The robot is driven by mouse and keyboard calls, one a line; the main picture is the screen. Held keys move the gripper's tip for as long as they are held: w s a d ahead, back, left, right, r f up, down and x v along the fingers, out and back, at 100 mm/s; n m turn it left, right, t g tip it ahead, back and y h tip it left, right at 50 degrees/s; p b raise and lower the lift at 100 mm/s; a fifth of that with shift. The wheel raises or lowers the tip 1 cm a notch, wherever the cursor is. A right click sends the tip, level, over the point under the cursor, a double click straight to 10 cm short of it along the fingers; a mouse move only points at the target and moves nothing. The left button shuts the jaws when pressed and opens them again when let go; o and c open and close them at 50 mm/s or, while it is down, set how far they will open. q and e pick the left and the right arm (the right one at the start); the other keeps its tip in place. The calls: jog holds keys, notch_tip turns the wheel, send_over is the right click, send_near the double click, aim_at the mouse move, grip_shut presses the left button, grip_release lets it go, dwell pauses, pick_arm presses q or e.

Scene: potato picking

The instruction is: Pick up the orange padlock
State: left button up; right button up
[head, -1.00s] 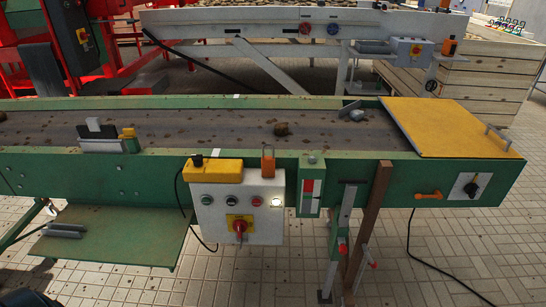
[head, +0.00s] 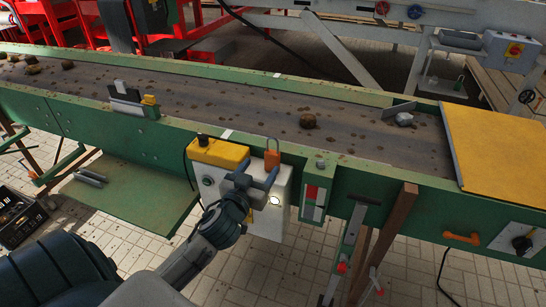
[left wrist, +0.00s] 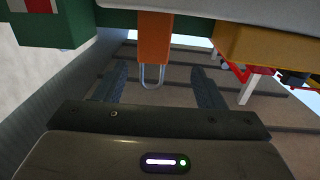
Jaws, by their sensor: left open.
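The orange padlock (head: 272,159) stands upright, shackle up, on top of the white control box (head: 283,200) on the side of the green conveyor. In the left wrist view the padlock (left wrist: 154,38) appears inverted, its grey shackle hanging down between the two dark fingers. My left gripper (head: 256,172) is open in front of the box, just below and near the padlock. Its fingers (left wrist: 159,88) lie to either side of the shackle, with visible gaps. I cannot tell how deep the padlock is between them. My right gripper is not in view.
A red-and-white gauge (head: 312,200) is to the right. A green shelf (head: 130,205) juts out at left.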

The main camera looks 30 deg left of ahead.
aim_at(271, 157)
pick_arm(q)
jog(key=shift+w, duration=1.2)
jog(key=shift+w+p, duration=0.2)
jog(key=shift+p, duration=0.15)
jog(key=w+p, duration=0.1)
jog(key=w, duration=0.2)
jog(key=shift+w+a+r+p, duration=0.1)
jog(key=shift+w+p, duration=0.25)
jog(key=shift+w, duration=0.05)
jog(key=shift+w+a, duration=0.1)
jog(key=shift+w, duration=0.3)
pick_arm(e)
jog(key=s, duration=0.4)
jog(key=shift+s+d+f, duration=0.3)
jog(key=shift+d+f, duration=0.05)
pick_arm(q)
jog(key=shift+s, duration=0.1)
jog(key=c, duration=1.1)
